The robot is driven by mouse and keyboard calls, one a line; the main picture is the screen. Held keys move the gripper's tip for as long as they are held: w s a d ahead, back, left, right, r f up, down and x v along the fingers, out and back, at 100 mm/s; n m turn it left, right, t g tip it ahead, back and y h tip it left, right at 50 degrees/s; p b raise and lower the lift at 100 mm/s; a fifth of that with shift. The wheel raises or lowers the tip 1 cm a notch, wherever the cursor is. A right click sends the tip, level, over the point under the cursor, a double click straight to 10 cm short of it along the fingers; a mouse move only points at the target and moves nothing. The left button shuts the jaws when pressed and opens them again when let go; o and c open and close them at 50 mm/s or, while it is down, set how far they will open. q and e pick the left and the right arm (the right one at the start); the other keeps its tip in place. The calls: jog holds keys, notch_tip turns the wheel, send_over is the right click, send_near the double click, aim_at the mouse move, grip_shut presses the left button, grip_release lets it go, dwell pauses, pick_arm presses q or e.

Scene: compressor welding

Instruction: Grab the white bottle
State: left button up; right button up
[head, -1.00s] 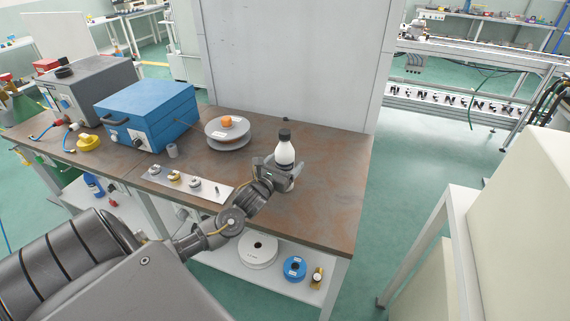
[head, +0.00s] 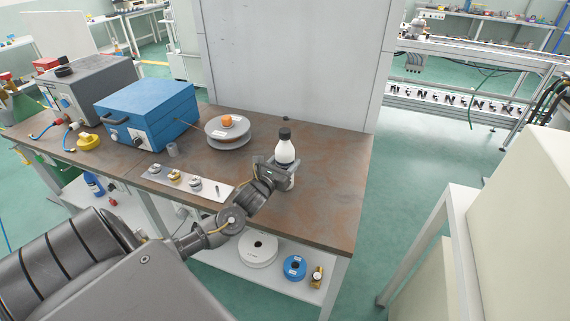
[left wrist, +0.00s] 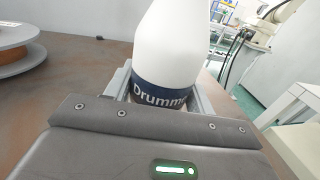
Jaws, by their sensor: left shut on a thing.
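The white bottle (head: 285,152) with a black cap stands upright on the brown workbench (head: 320,205), near its right end. In the left wrist view the bottle (left wrist: 167,50) shows a dark blue label reading "Drumm", the rest cut off. My left gripper (head: 283,170) is shut on the bottle's lower body, with a finger on each side of it. The fingers also show on both sides of the bottle in the left wrist view (left wrist: 161,92). The bottle's base is mostly hidden by the gripper. My right gripper is not in view.
A blue box (head: 148,112) stands farther left. A metal plate (head: 185,182) with small fittings lies near the front edge. A pale wall panel (head: 290,65) rises behind the bench. Bench space right of the bottle is clear.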

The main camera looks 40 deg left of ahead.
aim_at(281, 159)
pick_arm(q)
jog(key=shift+r, duration=0.45)
jog(key=r, duration=0.1)
jog(key=r+b, duration=0.1)
jog(key=shift+s+d+r, duration=0.15)
jog(key=shift+d+r, duration=0.05)
jog(key=shift+r, duration=0.15)
jog(key=s+d+r+b, duration=0.1)
jog(key=s+d+r, duration=0.7)
jog(key=s, duration=0.3)
jog(key=shift+r, duration=0.7)
